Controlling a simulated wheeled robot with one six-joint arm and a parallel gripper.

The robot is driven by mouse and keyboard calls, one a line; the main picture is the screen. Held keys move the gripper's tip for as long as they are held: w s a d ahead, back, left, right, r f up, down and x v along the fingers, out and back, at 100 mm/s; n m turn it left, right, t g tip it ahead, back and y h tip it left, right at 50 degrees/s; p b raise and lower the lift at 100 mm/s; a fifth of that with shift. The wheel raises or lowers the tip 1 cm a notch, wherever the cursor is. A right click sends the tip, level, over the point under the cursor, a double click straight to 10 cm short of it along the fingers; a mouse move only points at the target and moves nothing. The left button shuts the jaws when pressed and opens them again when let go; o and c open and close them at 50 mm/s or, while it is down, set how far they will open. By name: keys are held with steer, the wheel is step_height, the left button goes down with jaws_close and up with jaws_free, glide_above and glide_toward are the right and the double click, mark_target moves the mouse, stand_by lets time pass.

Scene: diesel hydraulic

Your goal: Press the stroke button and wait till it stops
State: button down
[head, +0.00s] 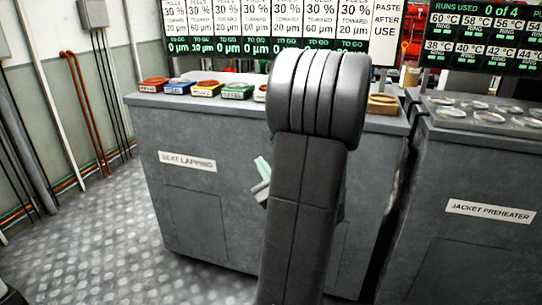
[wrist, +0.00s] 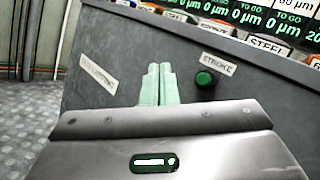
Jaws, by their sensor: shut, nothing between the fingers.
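The stroke button (wrist: 205,79) is a round green button on the dark side panel of the seat lapping bench, seen in the wrist view. A white label reading STROKE (wrist: 218,62) sits just above it. My gripper (wrist: 158,70) is shut and empty, its pale green fingers pointing at the panel to the left of the button, apart from it in the picture. In the head view my gripper (head: 262,168) shows partly beside my dark arm, which hides the button and the middle of the bench front.
The seat lapping bench (head: 220,215) carries several coloured trays (head: 195,89) on top, below a display of percentages and micrometre readings (head: 245,45). A jacket preheater (head: 470,250) stands to the right. Open metal floor (head: 110,225) lies at left, with pipes along the wall.

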steer(key=shift+w+d+t+h, duration=0.15)
steer(key=shift+d+t+h, duration=0.15)
steer(key=shift+w, duration=0.1)
steer(key=w+d+p, duration=0.1)
steer(key=w+d, duration=0.1)
steer(key=w, duration=0.6)
steer(key=shift+d, duration=0.35)
steer(key=shift+w, duration=0.15)
stand_by(1.7)
steer(key=shift+w+d, duration=0.1)
steer(key=shift+w, duration=0.25)
steer(key=shift+w+d, duration=0.2)
steer(key=shift+w, duration=0.3)
stand_by(0.8)
steer(key=shift+s, duration=0.15)
steer(key=shift+s+a+b, duration=0.3)
steer(key=shift+s+b, duration=0.1)
steer(key=shift+s, duration=0.35)
